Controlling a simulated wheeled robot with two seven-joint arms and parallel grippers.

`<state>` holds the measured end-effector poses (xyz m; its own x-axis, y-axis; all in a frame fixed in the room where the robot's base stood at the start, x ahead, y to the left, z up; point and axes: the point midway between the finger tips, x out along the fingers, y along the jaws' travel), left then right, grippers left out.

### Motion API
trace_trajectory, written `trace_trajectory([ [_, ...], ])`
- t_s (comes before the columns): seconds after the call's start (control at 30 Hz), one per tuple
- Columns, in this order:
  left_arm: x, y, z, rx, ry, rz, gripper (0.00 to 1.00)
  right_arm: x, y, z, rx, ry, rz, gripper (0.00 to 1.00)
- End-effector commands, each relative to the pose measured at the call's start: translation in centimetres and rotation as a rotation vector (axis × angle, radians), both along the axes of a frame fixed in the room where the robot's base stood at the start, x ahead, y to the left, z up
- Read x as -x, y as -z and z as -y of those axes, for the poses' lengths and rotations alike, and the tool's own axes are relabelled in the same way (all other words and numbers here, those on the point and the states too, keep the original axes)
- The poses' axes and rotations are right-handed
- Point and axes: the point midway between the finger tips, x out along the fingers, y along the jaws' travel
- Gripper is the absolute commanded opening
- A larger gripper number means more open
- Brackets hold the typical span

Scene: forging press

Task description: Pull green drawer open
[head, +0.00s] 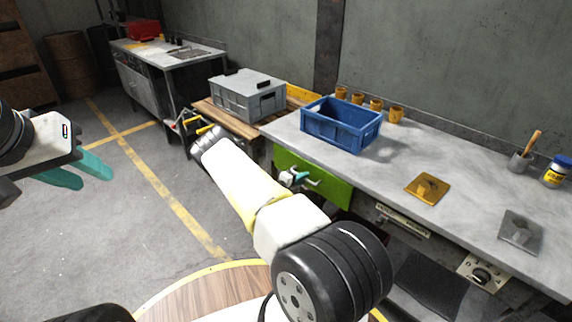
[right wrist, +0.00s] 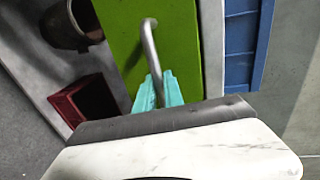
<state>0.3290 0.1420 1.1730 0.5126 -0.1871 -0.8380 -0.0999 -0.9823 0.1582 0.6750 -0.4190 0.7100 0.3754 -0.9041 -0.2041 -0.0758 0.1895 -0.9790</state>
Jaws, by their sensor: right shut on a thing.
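The green drawer (head: 330,190) is set under the front edge of the grey workbench; its green front also shows in the right wrist view (right wrist: 185,45). A grey bar handle (right wrist: 149,45) stands out from that front. My right gripper (head: 298,178) is at the handle, and its teal fingers (right wrist: 158,92) are shut on the bar. I cannot tell whether the front stands out from the bench. My left gripper (head: 95,180) is open and empty, far to the left over the floor.
A blue crate (head: 345,138) stands on the workbench (head: 390,165) above the drawer. A grey crate (head: 240,105) sits on a wooden bench to the left. In the right wrist view, a dark red box (right wrist: 72,105) and a dark round container (right wrist: 68,25) are beside the drawer front. The floor at left is clear.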

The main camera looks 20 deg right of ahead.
Motion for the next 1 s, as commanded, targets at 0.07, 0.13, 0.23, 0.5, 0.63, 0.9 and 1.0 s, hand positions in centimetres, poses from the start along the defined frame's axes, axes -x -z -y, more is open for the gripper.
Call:
trace_trajectory([
  [0.07,0.0,0.0,0.0,0.000,0.000,0.000,0.36,0.3,0.0,-0.8,0.000,0.000,-0.001,0.00],
  [0.13,0.0,0.0,0.0,0.000,0.000,0.000,0.36,0.7,0.0,-1.8,0.001,-0.001,-0.002,0.00],
  [0.23,0.0,0.0,0.0,0.000,0.000,0.000,0.36,1.4,0.0,-3.6,0.000,-0.003,-0.003,0.00],
  [0.5,0.0,0.0,0.0,0.000,0.000,0.000,0.36,4.2,0.0,-10.3,0.000,-0.003,-0.003,0.00],
  [0.63,0.0,0.0,0.0,0.000,0.000,0.000,0.36,5.6,0.0,-13.6,0.000,-0.004,-0.003,0.00],
  [0.9,0.0,0.0,0.0,0.000,0.000,0.000,0.36,8.5,0.1,-20.4,-0.001,-0.002,-0.003,0.00],
  [1.0,0.0,0.0,0.0,0.000,0.000,0.000,0.36,9.5,0.1,-22.6,-0.001,-0.001,-0.003,0.00],
])
